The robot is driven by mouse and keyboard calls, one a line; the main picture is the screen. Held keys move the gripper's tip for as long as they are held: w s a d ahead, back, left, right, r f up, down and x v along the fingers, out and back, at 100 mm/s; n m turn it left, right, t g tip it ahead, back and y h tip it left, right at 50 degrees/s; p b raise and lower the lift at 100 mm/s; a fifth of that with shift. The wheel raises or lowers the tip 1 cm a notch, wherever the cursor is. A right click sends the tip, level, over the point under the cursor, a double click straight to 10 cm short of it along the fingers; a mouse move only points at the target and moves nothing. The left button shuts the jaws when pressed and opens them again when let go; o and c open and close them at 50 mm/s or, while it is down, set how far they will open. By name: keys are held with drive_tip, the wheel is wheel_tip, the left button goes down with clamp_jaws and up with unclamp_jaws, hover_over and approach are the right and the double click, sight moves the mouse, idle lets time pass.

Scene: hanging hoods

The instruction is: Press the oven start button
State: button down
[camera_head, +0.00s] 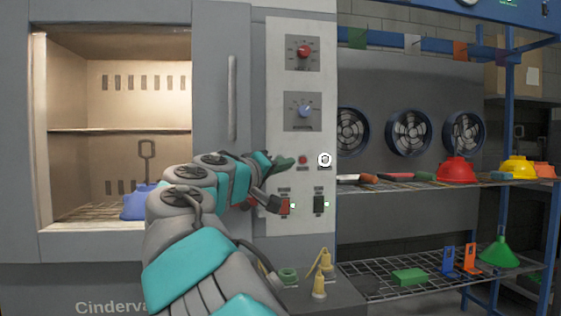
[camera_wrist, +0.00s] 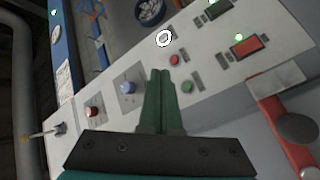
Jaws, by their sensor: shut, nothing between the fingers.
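The grey oven (camera_head: 222,30) has a light control panel (camera_head: 282,118) on its right. A small round green button (camera_wrist: 187,86) shows just right of my fingertips in the wrist view; my gripper seems to hide it in the head view. A round red button (camera_head: 302,160) is near it, also in the wrist view (camera_wrist: 174,59). A white ring-shaped mark (camera_head: 324,160) is to the right of the red button. My gripper (camera_head: 286,161) has green fingers, shut and empty, pointing at the panel; in the wrist view its fingertips (camera_wrist: 160,72) are together. I cannot tell whether they touch the panel.
A red knob (camera_head: 303,52) and a blue knob (camera_head: 304,111) are above the buttons. A red switch (camera_head: 285,206) and a green switch (camera_head: 320,203) are below. The lit oven chamber holds a blue hood (camera_head: 138,203). Shelves with a red hood (camera_head: 456,170) stand at right.

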drive_tip(key=w+a+p, duration=0.2)
drive_tip(key=w+p, duration=0.2)
drive_tip(key=w, duration=0.4)
drive_tip(key=shift+a+p, duration=0.1)
drive_tip(key=shift+p, duration=0.2)
idle(1.8)
drive_tip(key=shift+w, duration=0.3)
